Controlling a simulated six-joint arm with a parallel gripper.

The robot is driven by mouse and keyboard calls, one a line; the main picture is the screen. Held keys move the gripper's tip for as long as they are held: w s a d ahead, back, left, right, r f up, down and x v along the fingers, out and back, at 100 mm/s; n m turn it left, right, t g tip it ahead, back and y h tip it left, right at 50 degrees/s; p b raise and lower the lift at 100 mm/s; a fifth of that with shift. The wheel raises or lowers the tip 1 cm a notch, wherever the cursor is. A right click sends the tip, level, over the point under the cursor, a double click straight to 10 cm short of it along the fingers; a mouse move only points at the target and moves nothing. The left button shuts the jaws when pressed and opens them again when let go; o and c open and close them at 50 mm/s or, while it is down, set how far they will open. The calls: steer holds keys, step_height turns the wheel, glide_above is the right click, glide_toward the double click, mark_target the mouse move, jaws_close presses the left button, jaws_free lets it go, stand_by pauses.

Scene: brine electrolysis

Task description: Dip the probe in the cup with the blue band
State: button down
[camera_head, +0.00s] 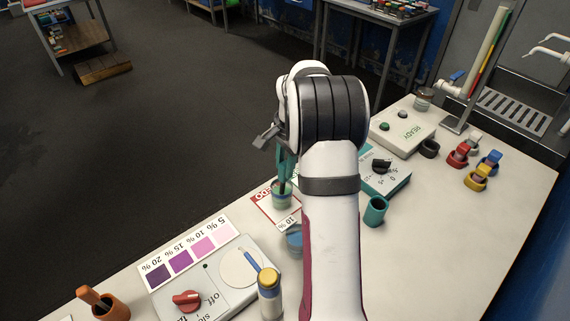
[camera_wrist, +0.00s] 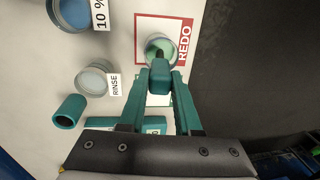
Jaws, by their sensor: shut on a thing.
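My gripper (camera_head: 285,162) points down over the REDO card, shut on the teal probe (camera_wrist: 159,78). The probe's dark lower end reaches down at the mouth of a clear cup (camera_wrist: 161,48) on the card; I cannot tell how deep it is. This cup also shows in the head view (camera_head: 282,201), with a greenish-blue band. A bluish cup (camera_head: 295,242) beside the 10 % label is partly hidden by my arm; it also shows at the top left of the wrist view (camera_wrist: 72,12). A pale cup (camera_wrist: 92,80) stands by the RINSE label.
An empty-looking teal holder (camera_head: 375,211) stands right of my arm, beside a teal dial box (camera_head: 387,174). A stirrer plate with a red knob (camera_head: 187,300), a colour chart (camera_head: 190,253) and a yellow-topped bottle (camera_head: 269,292) are at the front.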

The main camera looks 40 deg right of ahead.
stand_by(0.3)
step_height(320, 180, up, 11)
stand_by(0.5)
